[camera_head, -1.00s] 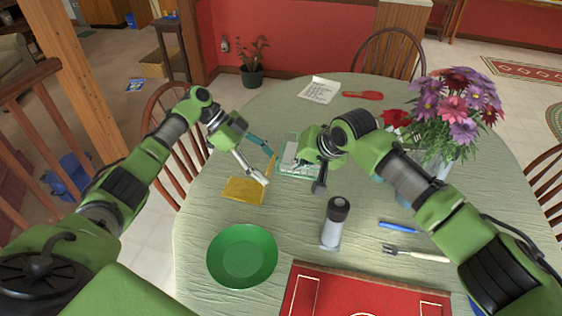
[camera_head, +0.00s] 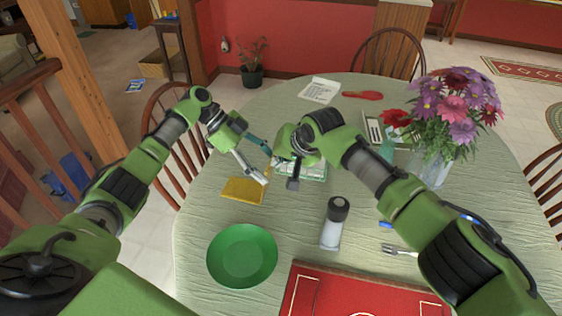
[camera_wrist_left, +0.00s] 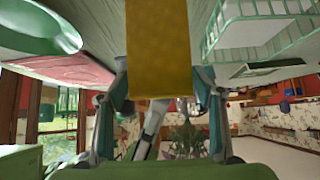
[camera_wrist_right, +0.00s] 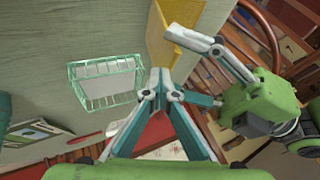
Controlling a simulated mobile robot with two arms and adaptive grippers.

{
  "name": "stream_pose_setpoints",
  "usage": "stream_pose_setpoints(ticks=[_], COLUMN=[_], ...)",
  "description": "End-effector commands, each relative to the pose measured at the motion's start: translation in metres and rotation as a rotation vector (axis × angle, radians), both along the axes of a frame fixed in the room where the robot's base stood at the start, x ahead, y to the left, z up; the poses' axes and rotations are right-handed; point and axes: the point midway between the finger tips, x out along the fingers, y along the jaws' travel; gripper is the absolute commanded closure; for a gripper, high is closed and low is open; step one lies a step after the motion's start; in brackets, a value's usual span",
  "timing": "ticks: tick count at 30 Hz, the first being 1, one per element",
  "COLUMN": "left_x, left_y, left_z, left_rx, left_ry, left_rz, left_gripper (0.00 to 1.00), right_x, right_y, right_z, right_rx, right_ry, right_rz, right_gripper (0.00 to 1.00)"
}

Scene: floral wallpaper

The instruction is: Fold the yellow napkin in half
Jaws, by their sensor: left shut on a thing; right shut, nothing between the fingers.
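The yellow napkin (camera_head: 242,190) lies on the table in front of my left arm, with its right edge raised. My left gripper (camera_head: 266,168) is shut on that edge. In the left wrist view the napkin (camera_wrist_left: 157,45) runs between the fingers. The right wrist view shows the napkin (camera_wrist_right: 157,38) beside one pale finger of my left gripper. My right gripper (camera_head: 293,183) is shut and empty, just right of the napkin. In the right wrist view its closed tips (camera_wrist_right: 158,88) point toward the napkin's end, seemingly apart from it.
A green wire basket (camera_wrist_right: 105,82) stands close to my right gripper, partly hidden by it in the head view. A flower vase (camera_head: 434,168) stands right.

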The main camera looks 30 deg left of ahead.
Motion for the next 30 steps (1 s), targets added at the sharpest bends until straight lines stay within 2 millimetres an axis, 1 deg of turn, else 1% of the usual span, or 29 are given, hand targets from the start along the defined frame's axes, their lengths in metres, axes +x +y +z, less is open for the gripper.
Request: stream_pose_setpoints(ticks=[1,2,10,11,12,23,26,30], left_x=[0.0,0.0,0.0,0.0,0.0,0.0,-0.001,-0.004], left_y=[-0.002,-0.002,-0.004,-0.004,-0.004,-0.001,0.005,0.022], left_z=[0.0,0.0,0.0,0.0,0.0,0.001,0.007,0.025], left_rx=[-0.004,-0.004,-0.007,-0.007,-0.007,-0.004,-0.003,-0.003], left_ry=[0.0,0.0,0.001,0.001,0.001,0.0,-0.001,-0.003], left_rz=[-0.004,-0.005,-0.006,-0.006,-0.006,-0.004,-0.002,-0.001], left_gripper=[0.48,0.48,0.48,0.32,0.22,0.22,0.22,0.22], right_x=[-0.004,-0.004,-0.005,-0.005,-0.005,-0.003,-0.003,-0.003], right_y=[0.008,0.009,0.011,0.011,0.011,0.009,0.009,0.008], right_z=[0.001,0.002,0.002,0.002,0.002,0.002,0.002,0.002], right_rx=[0.007,0.006,0.007,0.007,0.007,0.004,0.004,0.004], right_ry=[0.003,0.003,0.002,0.002,0.002,0.002,0.001,0.001], right_rz=[0.002,0.002,0.005,0.005,0.005,0.003,0.002,0.002], right_gripper=[1.0,1.0,1.0,1.0,1.0,1.0,1.0,1.0])
